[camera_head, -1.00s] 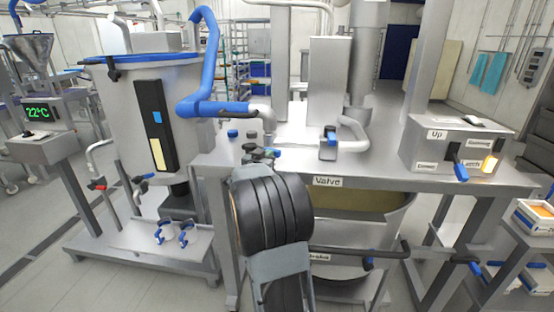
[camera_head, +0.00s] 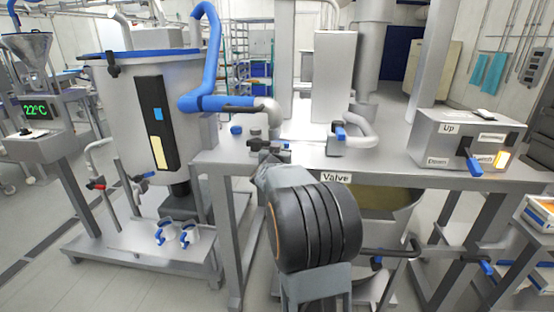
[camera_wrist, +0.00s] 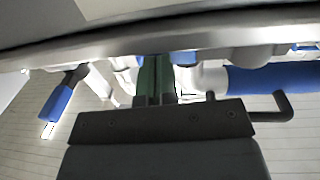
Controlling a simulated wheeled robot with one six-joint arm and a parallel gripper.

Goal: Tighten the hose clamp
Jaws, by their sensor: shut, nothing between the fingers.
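The blue hose (camera_head: 208,60) bends down and runs right to a grey pipe elbow (camera_head: 270,110) above the steel bench. A dark handle (camera_head: 243,106), seemingly the hose clamp's, lies along the hose end by the elbow. I cannot tell how tight it is. My gripper (camera_head: 268,147) is shut and empty, low over the bench's front edge, below the elbow and apart from the handle. In the wrist view my gripper's greenish fingers (camera_wrist: 155,82) are together. The blue hose (camera_wrist: 275,78) and a bent dark handle (camera_wrist: 280,108) show to their right.
A blue cap (camera_head: 236,130) and a grey cap (camera_head: 254,132) stand on the bench left of my gripper. A blue-handled pipe valve (camera_head: 339,131) is to the right. A control box (camera_head: 430,140) stands farther right. Two blue-handled rings (camera_head: 188,236) lie on the low platform.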

